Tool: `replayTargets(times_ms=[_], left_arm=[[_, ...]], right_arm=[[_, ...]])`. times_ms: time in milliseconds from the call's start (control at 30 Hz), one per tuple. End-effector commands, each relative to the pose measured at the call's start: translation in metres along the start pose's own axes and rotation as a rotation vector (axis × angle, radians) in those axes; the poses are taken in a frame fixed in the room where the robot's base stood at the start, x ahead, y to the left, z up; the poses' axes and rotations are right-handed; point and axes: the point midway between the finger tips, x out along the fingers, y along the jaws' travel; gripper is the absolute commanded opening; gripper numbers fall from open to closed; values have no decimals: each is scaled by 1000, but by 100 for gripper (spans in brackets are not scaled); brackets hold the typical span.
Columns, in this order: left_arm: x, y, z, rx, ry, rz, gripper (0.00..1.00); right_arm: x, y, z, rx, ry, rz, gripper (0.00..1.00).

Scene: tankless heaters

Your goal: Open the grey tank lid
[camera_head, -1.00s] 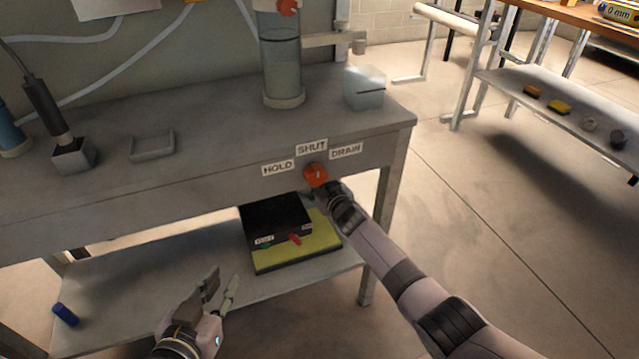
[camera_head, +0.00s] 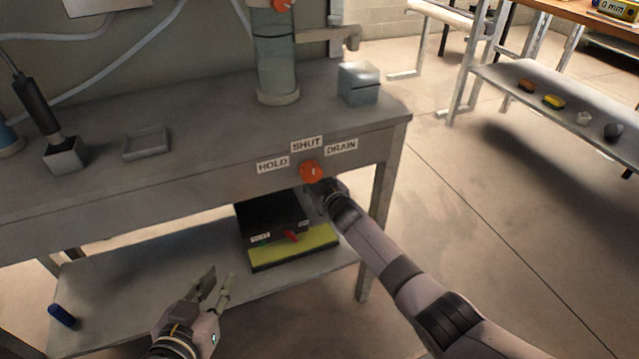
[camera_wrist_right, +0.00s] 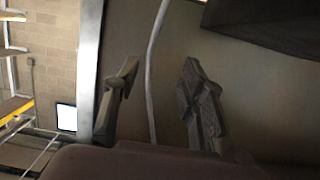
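No part is plainly marked as a grey tank lid, and I cannot tell which piece it is. A clear upright cylinder (camera_head: 277,60) with a pale base ring stands on the grey bench (camera_head: 215,110); its top is cut off by the frame. My right gripper (camera_head: 318,192) is just below the orange knob (camera_head: 312,172) on the bench front, partly hidden by its own wrist. In the right wrist view its fingers (camera_wrist_right: 160,85) are apart with nothing between them. My left gripper (camera_head: 219,284) is open and empty, low in front of the lower shelf.
HOLD, SHUT and DRAIN labels surround the knob. A black box (camera_head: 268,213) with a yellow-green strip (camera_head: 293,248) sits on the lower shelf (camera_head: 170,275). A translucent cube (camera_head: 358,84) and a small grey tray (camera_head: 146,142) stand on the bench.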

Motion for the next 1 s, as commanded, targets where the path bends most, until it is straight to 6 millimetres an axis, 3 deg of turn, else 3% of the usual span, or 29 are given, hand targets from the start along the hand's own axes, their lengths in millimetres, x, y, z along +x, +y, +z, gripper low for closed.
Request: replayTargets(times_ms=[267, 800, 1000], left_arm=[[0, 0, 0, 0, 0, 0, 21], [0, 0, 0, -1, 0, 0, 21], [0, 0, 0, -1, 0, 0, 21]], right_arm=[[-23, 2, 1, -1, 1, 1, 38], [-101, 0, 1, -1, 0, 0, 38], [-116, 0, 0, -1, -1, -1, 38]])
